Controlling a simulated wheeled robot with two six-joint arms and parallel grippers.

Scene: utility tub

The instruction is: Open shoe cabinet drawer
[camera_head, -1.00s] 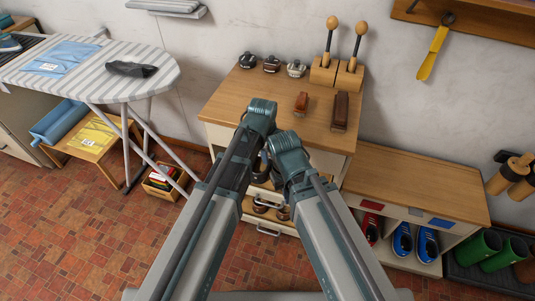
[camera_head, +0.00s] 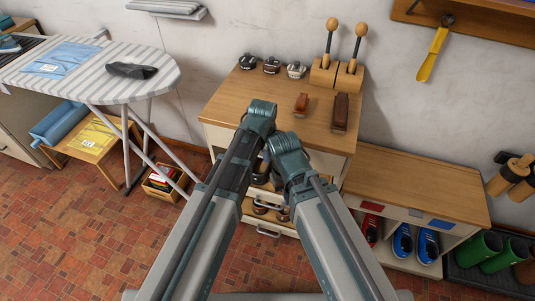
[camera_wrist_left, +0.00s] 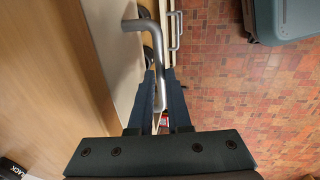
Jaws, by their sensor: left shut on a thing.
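The shoe cabinet (camera_head: 240,97) has a wooden top and a pale front with drawers, and stands against the wall in the middle of the head view. In the left wrist view its pale drawer front (camera_wrist_left: 119,50) runs beside a grey metal bar handle (camera_wrist_left: 157,55). My left gripper (camera_wrist_left: 160,88) is shut on this handle, its fingers on either side of the bar. In the head view my arms hide the left gripper and most of the cabinet front. My right arm reaches in beside the left one; its gripper is hidden.
Lower on the cabinet, shoes (camera_head: 262,209) and another handle (camera_head: 268,233) show. Brushes and polish tins stand on top. A low shoe bench (camera_head: 415,180) is at the right, an ironing board (camera_head: 95,75) at the left. Tiled floor is clear in front.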

